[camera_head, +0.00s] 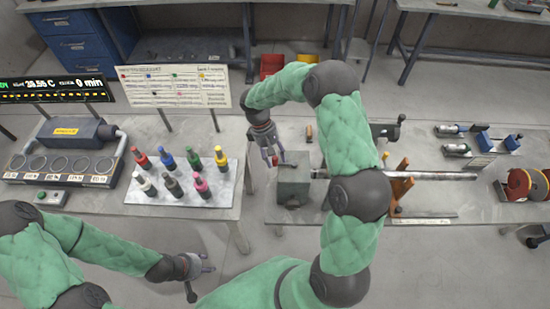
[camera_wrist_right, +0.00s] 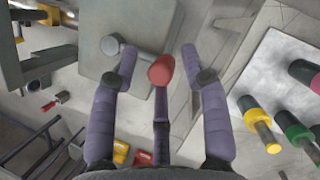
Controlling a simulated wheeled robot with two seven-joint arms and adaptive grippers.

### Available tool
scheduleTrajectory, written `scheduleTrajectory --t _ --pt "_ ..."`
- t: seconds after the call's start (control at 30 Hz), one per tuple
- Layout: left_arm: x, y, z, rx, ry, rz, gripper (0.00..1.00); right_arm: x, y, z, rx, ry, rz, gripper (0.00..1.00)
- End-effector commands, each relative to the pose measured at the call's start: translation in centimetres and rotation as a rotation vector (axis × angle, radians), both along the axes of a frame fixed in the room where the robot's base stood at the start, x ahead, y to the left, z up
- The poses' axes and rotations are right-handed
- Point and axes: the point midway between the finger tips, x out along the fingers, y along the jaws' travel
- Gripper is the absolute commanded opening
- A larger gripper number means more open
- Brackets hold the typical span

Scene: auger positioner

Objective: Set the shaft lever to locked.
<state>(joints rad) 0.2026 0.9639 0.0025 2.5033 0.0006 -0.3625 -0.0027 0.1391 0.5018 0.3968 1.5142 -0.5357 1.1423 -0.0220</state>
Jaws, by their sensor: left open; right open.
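The shaft lever has a red knob (camera_wrist_right: 162,70), with a metal hub (camera_wrist_right: 112,45) on the grey housing (camera_wrist_right: 92,62). In the head view the housing (camera_head: 293,186) sits at the left end of the bench with the long shaft (camera_head: 440,176). My right gripper (camera_head: 268,150) is over the housing's left edge, beside the lever. In the right wrist view, the open fingers of my right gripper (camera_wrist_right: 161,66) stand on either side of the red knob; contact cannot be told. My left gripper (camera_head: 202,268) is open and empty, low, in front of the left table.
A tray (camera_head: 216,203) of several coloured-cap bottles stands left of the housing, across a gap. My right arm hides part of the shaft. Orange supports (camera_head: 402,188) stand along the shaft, with coloured discs (camera_head: 520,184) at the right end. Red and yellow bins (camera_head: 271,65) are behind.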

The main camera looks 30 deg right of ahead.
Motion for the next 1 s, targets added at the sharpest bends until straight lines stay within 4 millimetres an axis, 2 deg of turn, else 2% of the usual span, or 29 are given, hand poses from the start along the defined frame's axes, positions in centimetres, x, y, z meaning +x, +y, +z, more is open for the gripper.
scheduleTrajectory --t 0.13,0.43,0.6,1.0 --pt "0.01 0.01 0.01 0.0 0.0 0.0 0.46 -0.35 -0.05 -0.82 0.001 0.0 0.001 0.46" --pt "0.02 0.01 0.01 0.0 0.0 0.0 0.46 -0.4 -0.07 -0.95 0.002 -0.001 0.001 0.46" --pt "0.02 0.01 0.01 0.0 0.0 0.0 0.46 -0.4 -0.07 -0.94 0.001 0.0 0.001 0.0" --pt "0.01 0.01 0.01 0.0 0.0 0.0 0.46 -0.68 0.06 -0.91 0.001 0.001 0.036 0.0"
